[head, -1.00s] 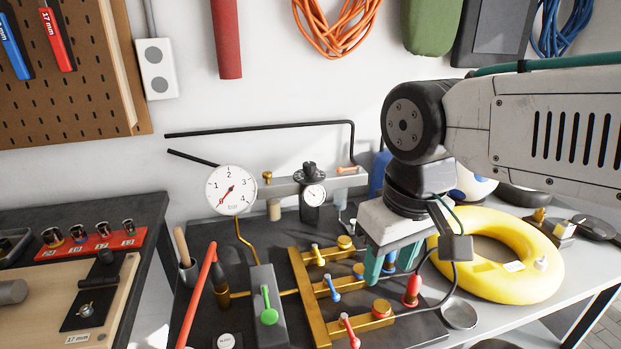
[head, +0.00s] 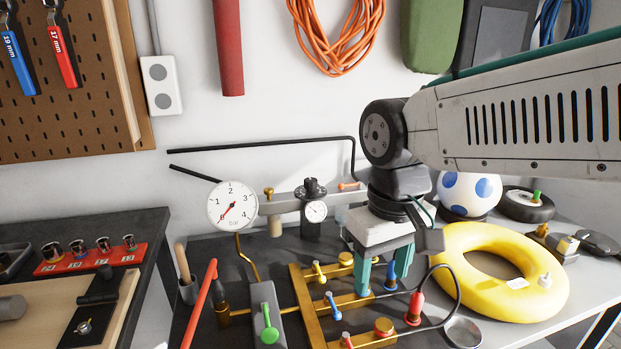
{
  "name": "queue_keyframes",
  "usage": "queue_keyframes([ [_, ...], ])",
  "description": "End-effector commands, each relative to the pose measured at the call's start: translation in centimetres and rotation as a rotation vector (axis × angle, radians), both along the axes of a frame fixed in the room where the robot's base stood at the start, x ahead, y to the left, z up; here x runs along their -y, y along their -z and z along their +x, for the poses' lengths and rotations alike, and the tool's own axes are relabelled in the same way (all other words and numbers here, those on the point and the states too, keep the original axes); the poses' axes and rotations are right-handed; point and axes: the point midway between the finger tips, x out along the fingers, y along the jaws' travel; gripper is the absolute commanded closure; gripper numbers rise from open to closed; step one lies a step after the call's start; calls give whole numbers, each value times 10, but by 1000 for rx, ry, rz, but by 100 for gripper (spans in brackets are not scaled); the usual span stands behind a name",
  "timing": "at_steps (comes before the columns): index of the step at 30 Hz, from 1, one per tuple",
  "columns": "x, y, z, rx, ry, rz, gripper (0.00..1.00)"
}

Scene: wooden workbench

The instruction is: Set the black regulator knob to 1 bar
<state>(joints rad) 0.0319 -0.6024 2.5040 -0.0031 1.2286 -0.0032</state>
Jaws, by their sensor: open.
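The black regulator knob (head: 312,187) sits on top of the regulator body, on the grey bar behind the brass manifold. A small round gauge (head: 316,211) is on the regulator's front; its reading is too small to tell. The large white bar gauge (head: 232,207) stands to the left, with its red needle pointing to the lower left, near the low end of the scale. My gripper (head: 376,278) points down, with its two teal fingers apart and nothing seen between them. It is to the right of the knob and lower in the picture, over the manifold's right side.
A brass manifold (head: 302,297) with coloured valves lies in front of the regulator. A green-handled lever (head: 267,322) and a red bar (head: 200,305) stand to the left. A yellow ring (head: 450,285) and a spotted ball (head: 470,190) are to the right. Black pipes run behind the gauge.

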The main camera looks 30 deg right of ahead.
Motion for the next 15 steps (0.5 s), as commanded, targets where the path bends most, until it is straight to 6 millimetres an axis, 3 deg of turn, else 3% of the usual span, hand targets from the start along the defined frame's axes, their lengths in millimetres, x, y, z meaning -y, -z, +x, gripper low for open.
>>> queue_keyframes([
  [8, 15, -19, 101, -80, 96, 2, 45],
  [15, 35, -23, 204, -107, 235, 1, 45],
])
